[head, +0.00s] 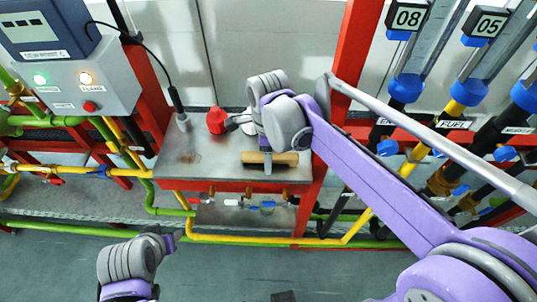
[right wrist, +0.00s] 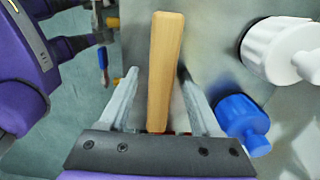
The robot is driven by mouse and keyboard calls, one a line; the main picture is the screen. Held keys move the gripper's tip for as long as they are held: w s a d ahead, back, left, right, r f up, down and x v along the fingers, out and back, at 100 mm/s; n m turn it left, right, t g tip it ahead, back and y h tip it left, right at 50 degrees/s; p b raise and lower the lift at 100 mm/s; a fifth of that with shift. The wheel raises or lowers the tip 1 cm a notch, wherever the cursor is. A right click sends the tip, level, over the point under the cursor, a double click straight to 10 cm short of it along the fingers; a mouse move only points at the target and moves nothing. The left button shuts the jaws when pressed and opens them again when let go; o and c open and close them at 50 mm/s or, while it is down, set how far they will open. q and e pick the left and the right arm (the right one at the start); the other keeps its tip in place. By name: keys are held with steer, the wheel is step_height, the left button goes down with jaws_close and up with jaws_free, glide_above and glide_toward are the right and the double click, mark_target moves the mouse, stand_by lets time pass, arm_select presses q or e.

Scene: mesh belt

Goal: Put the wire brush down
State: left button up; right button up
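The wire brush shows its light wooden handle (head: 284,159), lying crosswise at the front of the grey bench top (head: 185,160) in the head view. I cannot tell whether it rests on the bench or is slightly above it. Its bristles are hidden. My right gripper (head: 268,164) is over the handle's middle. In the right wrist view the handle (right wrist: 165,60) runs between the two fingers of this gripper (right wrist: 158,85), with a gap at the left finger, so the gripper looks open. My left gripper (head: 170,240) is low at the left, mostly hidden, away from the brush.
A red object (head: 216,121) stands on the bench left of my right wrist. A control box (head: 75,75) with lit lamps is at the left. Blue-fitted pipes (head: 407,88) stand at the right. A lower shelf (head: 225,216) holds small valves.

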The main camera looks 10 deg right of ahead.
steer(key=shift+r, duration=0.2)
arm_select(q)
steer(key=shift+w+r+p, duration=0.3)
steer(key=shift+r+p, duration=0.2)
steer(key=shift+r, duration=0.2)
arm_select(e)
step_height(320, 180, up, 12)
steer(key=shift+f, duration=0.1)
